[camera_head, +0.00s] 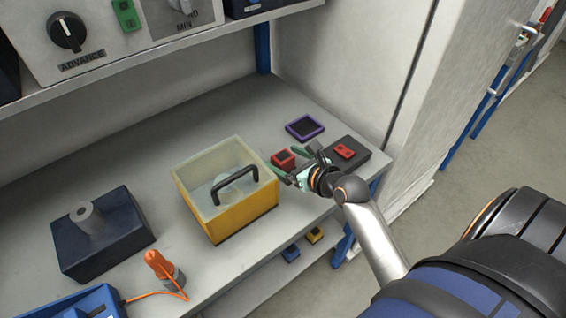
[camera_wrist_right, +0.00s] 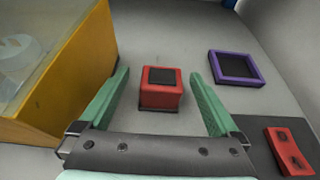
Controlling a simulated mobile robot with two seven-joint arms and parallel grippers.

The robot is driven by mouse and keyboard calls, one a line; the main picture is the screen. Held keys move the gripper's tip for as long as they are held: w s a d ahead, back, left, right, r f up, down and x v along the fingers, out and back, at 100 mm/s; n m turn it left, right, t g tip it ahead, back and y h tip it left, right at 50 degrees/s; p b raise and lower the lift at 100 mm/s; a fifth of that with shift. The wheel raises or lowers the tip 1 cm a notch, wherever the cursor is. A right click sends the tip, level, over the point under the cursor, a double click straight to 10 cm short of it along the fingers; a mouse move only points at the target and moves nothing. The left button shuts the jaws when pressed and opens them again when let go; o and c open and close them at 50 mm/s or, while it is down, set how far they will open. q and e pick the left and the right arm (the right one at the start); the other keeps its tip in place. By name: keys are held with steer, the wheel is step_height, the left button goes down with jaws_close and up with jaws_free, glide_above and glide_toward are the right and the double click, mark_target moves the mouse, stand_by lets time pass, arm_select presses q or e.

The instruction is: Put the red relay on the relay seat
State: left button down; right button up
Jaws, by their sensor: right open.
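The red relay (camera_head: 283,159), a small red block with a dark top, stands on the grey bench top. In the right wrist view the red relay (camera_wrist_right: 161,88) is between the green fingers. My right gripper (camera_head: 288,159) is open around it; I cannot tell whether either finger touches. A purple-rimmed dark square (camera_head: 305,128) lies flat behind the relay. I cannot tell for sure which of these is the relay seat. My left gripper is not in view.
A yellow box with a clear lid and black handle (camera_head: 216,215) stands close left of the gripper. A shelf with dials (camera_head: 95,70) overhangs the back.

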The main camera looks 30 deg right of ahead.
mark_target(276, 154)
steer(key=x, duration=0.4)
steer(key=shift+w+d+f+b, duration=0.1)
steer(key=shift+w+f+b, duration=0.1)
steer(key=shift+b, duration=0.15)
steer(key=shift+c, duration=0.2)
jaws_close()
steer(key=shift+r, duration=0.1)
